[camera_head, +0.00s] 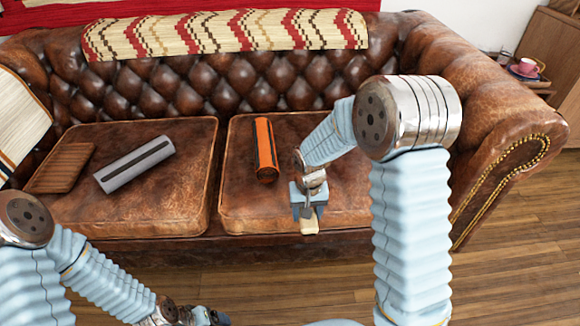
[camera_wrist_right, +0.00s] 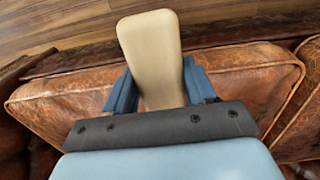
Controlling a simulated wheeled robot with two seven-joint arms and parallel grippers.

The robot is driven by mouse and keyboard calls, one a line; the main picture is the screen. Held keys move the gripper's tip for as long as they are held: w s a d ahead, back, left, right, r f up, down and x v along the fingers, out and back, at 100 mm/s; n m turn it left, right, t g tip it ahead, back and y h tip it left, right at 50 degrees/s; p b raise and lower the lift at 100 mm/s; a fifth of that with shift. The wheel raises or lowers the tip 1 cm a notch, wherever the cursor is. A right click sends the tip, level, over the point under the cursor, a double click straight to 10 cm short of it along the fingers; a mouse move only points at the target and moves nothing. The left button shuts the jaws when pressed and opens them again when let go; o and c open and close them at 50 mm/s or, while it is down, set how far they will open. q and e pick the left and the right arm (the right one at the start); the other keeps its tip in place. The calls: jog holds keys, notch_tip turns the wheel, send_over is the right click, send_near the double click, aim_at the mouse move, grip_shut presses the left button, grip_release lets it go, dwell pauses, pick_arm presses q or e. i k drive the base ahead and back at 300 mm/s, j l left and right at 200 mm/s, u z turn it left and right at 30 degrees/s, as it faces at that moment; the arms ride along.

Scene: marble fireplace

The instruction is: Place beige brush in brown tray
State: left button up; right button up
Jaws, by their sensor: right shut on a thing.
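The beige brush (camera_head: 309,225) is held in my right gripper (camera_head: 308,208), at the front edge of the right sofa cushion. In the right wrist view the beige brush (camera_wrist_right: 150,55) sits between the two blue fingers of my right gripper (camera_wrist_right: 158,88), its wide end pointing away from the palm. Its bristles are not visible. The brown tray (camera_head: 62,168) is a slatted wooden piece lying on the left cushion, at the far left. My left gripper (camera_head: 205,317) is partly cut off at the bottom edge; its fingers are unclear.
A grey cylinder with a dark stripe (camera_head: 134,166) lies right of the tray. An orange and black cylinder (camera_head: 265,150) lies on the right cushion (camera_head: 236,192). The front of the left cushion (camera_head: 150,210) is clear. A cup (camera_head: 525,67) stands at the far right.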

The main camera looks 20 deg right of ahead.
aim_at(65, 168)
jog(key=i+j+u, duration=0.1)
jog(key=j+u, duration=0.25)
jog(key=u, duration=0.15)
jog(key=i+j+u, duration=0.2)
jog(key=u, duration=0.25)
jog(key=j, duration=0.1)
